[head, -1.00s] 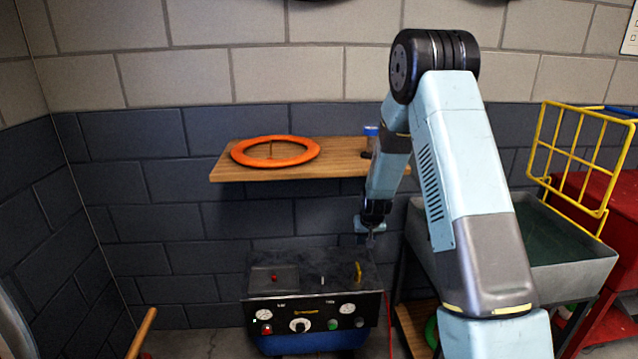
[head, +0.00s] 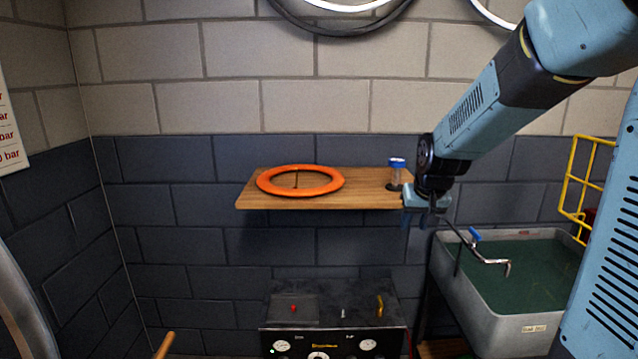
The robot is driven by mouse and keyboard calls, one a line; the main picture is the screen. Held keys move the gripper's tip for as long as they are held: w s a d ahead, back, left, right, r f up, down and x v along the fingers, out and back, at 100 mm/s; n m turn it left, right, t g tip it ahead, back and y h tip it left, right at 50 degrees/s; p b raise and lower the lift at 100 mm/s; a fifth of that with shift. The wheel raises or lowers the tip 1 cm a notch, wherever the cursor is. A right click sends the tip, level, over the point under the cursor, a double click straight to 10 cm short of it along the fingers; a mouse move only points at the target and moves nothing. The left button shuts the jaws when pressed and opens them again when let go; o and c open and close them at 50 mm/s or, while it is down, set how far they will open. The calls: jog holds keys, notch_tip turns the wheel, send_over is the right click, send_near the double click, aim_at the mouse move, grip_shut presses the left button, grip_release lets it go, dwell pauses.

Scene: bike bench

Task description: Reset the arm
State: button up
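My arm reaches in from the upper right in the head view. My gripper (head: 424,222) hangs at the right end of the wooden shelf, pointing down. Its fingers are small and dark against the dark wall, so I cannot tell whether they are open or shut. I see no object clearly held in it.
An orange ring (head: 300,180) and a blue-capped container (head: 396,174) are on the wooden shelf (head: 370,200). A control box (head: 335,312) stands below. A grey sink (head: 478,310) with green water and a yellow wire rack (head: 578,185) are at right.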

jog(key=s+r, duration=0.4)
jog(key=s, duration=0.8)
jog(key=s+r, duration=0.4)
jog(key=s, duration=0.9)
jog(key=shift+d+r, duration=0.35)
jog(key=shift+r, duration=0.05)
jog(key=shift+s+a, duration=0.1)
jog(key=shift+s, duration=0.05)
